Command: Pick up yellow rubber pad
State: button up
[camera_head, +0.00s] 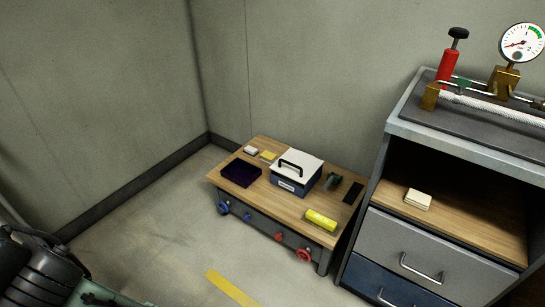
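A small flat yellow piece (268,156) lies at the back left of a low wooden-topped table, beside a whitish block. A brighter yellow roll-like piece (321,220) lies near the front right corner of the same table. I cannot tell for sure from this view which of them is the rubber pad; the flat piece looks more like a pad. My gripper's fingers do not show in this view.
The low table (290,212) also holds a dark open tray (241,172), a white-lidded blue box (297,174) and small dark items. Valve handles stick out at its front. A drawer cabinet (427,246) stands close on the right, with a cream block (418,199) on its shelf.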

aim_at(268, 156)
jog(key=i+j+z, duration=0.3)
jog(key=i+j, duration=0.25)
jog(key=i, duration=0.2)
jog(key=i+j+z, duration=0.25)
jog(key=i+j, duration=0.45)
jog(key=i+j+z, duration=0.3)
jog(key=i+j, duration=0.35)
jog(key=j, duration=0.25)
